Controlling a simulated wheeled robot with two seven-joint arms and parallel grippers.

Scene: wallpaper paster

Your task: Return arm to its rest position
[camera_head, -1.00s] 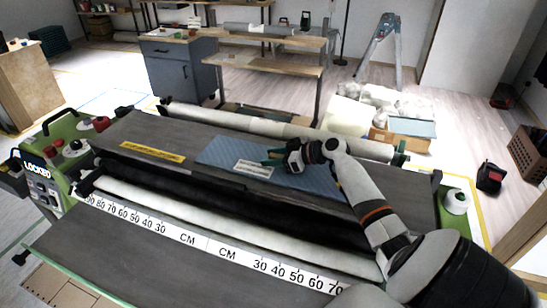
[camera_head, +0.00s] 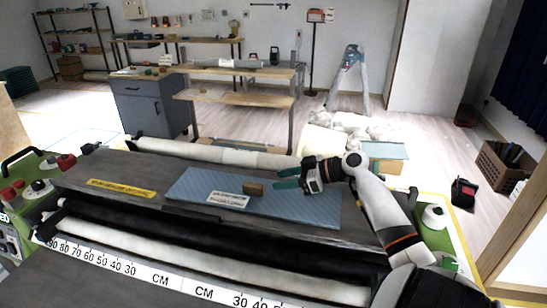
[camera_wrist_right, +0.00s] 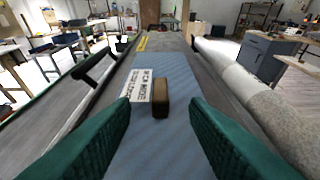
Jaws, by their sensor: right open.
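My right gripper (camera_head: 287,177) is raised above the right part of the blue mat on the wallpaper paster. Its green fingers are apart with nothing between them; they also show in the right wrist view (camera_wrist_right: 160,130). A small brown block (camera_head: 253,188) lies on the blue mat (camera_head: 190,186), just left of the fingertips. In the right wrist view the block (camera_wrist_right: 161,98) stands ahead of the fingers, beside a white printed label (camera_wrist_right: 138,86). The same label (camera_head: 228,199) shows in the head view. My left gripper is not in view.
A pale paper roll (camera_head: 215,155) runs along the machine's back edge. A ruler strip (camera_head: 150,276) and dark roller lie in front. A green control end (camera_head: 40,190) is at left. Behind stand a grey cabinet (camera_head: 150,105) and workbench. A crate (camera_head: 502,168) sits at right.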

